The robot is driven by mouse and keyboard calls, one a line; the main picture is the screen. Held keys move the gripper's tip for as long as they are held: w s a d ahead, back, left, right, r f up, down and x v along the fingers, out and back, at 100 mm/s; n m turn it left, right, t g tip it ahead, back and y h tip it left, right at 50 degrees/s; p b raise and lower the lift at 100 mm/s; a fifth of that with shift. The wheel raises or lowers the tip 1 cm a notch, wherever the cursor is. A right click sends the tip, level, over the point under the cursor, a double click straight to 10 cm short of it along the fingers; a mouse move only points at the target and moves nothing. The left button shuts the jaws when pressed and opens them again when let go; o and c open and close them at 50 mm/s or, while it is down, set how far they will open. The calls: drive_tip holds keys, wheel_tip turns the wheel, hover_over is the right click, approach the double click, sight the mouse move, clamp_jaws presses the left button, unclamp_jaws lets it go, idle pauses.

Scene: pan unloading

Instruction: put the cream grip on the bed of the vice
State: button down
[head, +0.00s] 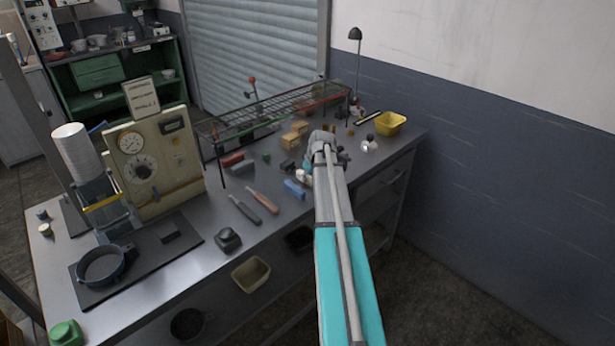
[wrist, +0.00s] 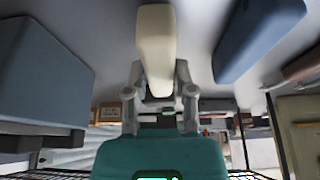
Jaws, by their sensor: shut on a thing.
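The cream grip (wrist: 156,45) is a pale, rounded bar between the fingertips of my gripper (wrist: 158,75) in the wrist view, with the grey bench top around it. My gripper is shut on it. In the head view my gripper (head: 306,174) is low over the bench, largely hidden by my arm, and a small cream patch shows there. A large blue-grey block-like body (wrist: 42,75) with a dark part stands to the left in the wrist view; I cannot tell whether it belongs to the vice. The vice and its bed are not clear in the head view.
A blue block (head: 294,188) lies close by my gripper; a blue thing (wrist: 258,35) shows in the wrist view. Two tools (head: 255,204) lie to the left. A wire rack (head: 285,103) stands behind, with wooden blocks (head: 292,138) under it. A yellow bin (head: 390,123) is at far right.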

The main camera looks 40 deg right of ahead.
drive_tip(key=shift+r+p, duration=0.6)
drive_tip(key=shift+r, duration=0.25)
drive_tip(key=shift+r+p, duration=0.9)
drive_tip(key=s+a+r+p, duration=0.7)
drive_tip(key=s+r+p, duration=0.2)
drive_tip(key=s, duration=0.3)
drive_tip(key=shift+r, duration=0.15)
wheel_tip(320, 180, down, 2)
drive_tip(key=shift+f+b, duration=0.15)
drive_tip(key=shift+b, duration=0.85)
drive_tip(key=shift+s, duration=0.2)
